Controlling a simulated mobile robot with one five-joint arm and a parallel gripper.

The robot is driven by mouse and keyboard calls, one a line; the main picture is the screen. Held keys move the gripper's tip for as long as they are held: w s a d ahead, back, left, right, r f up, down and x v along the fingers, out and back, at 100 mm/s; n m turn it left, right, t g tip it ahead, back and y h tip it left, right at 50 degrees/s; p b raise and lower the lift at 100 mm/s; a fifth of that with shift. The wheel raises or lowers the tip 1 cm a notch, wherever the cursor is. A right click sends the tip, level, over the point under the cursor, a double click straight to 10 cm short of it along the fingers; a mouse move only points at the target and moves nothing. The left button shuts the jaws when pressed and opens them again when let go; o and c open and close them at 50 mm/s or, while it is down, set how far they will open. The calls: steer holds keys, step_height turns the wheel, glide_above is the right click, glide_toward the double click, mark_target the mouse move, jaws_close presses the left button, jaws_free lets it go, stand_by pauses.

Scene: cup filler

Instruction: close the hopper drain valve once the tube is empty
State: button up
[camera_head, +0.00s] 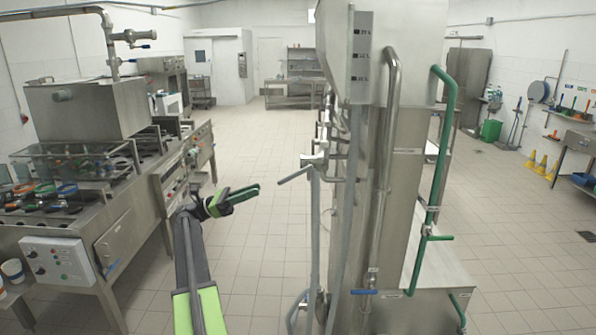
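A tall steel machine (405,190) stands right of centre, with a steel hopper body (415,35) at its top. A valve (313,160) with a grey lever sticking out left and down sits on its left side, above a vertical pipe (315,235). A blue-handled valve (363,292) is low on the front, and a green-handled valve (438,237) is on a green pipe. I cannot tell which is the hopper drain valve, nor whether the tube is empty. My gripper (248,192) is left of the grey lever, apart from it, with nothing visible in it; its finger gap is unclear.
A steel workbench (65,235) with a tank (88,108) and a knob panel (58,261) stands at the left. Tiled floor (262,140) is clear between bench and machine. Yellow cones (541,162) and a green bin (491,131) are far right.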

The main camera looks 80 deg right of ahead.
mark_target(299, 174)
steer(key=p+x, duration=0.5)
steer(key=x, duration=1.1)
steer(key=shift+p, duration=0.35)
steer(key=shift+s, duration=0.1)
steer(key=shift+c, duration=0.3)
jaws_close()
